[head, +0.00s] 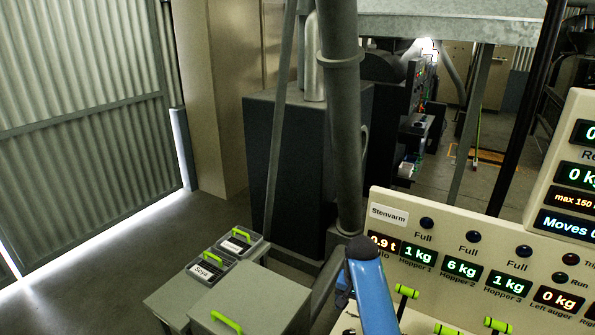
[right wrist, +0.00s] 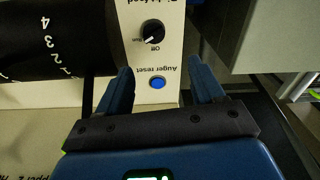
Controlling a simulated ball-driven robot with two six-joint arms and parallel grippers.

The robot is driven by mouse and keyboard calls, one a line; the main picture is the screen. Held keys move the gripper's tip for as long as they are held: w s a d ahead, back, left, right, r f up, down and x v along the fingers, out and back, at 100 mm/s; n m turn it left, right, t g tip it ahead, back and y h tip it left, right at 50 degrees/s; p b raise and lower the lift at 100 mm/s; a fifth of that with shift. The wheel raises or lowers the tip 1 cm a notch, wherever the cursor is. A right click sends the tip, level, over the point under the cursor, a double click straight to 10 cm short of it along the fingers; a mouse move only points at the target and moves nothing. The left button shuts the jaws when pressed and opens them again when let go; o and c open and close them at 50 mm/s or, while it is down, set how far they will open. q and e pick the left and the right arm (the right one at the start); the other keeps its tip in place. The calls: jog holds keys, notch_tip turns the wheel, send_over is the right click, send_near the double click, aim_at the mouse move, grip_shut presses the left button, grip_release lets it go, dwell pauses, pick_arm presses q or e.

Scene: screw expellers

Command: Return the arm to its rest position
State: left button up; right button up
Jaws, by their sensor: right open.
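My right gripper (right wrist: 160,75) is open, with its two blue fingers spread and nothing between them. In the right wrist view its fingers point at a pale panel, on either side of the blue auger reset button (right wrist: 157,83). I cannot tell whether the fingers touch the panel. In the head view a blue length of my arm with a dark rounded end stands at the bottom centre, in front of the control panel (head: 395,192). My left gripper is not in view.
The panel has green-handled levers (head: 405,291) near the blue arm. A grey pipe (head: 343,120) rises behind it. Lidded bins (head: 208,270), one labelled Soya, stand lower left. In the right wrist view a dark knob (right wrist: 152,32) sits above the button. Open floor lies at left.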

jog(key=w+r+n+t, duration=0.3)
jog(key=w+r+t, duration=0.3)
jog(key=w+t, duration=0.45)
jog(key=s+d+f+n+t+b, duration=0.1)
jog(key=s+t+b, duration=0.3)
jog(key=s, duration=1.2)
jog(key=s+d+f+n+t+b, duration=0.15)
jog(key=s+t, duration=0.45)
jog(key=s, duration=1)
jog(key=s+f+g+b, duration=0.1)
jog(key=s+f, duration=0.2)
jog(key=s, duration=0.4)
jog(key=s+d+f+g+b, duration=0.1)
jog(key=s+f+g, duration=0.1)
jog(key=s, duration=0.4)
jog(key=shift+s+f, duration=0.35)
jog(key=shift+f, duration=0.4)
jog(key=shift+c, duration=0.4)
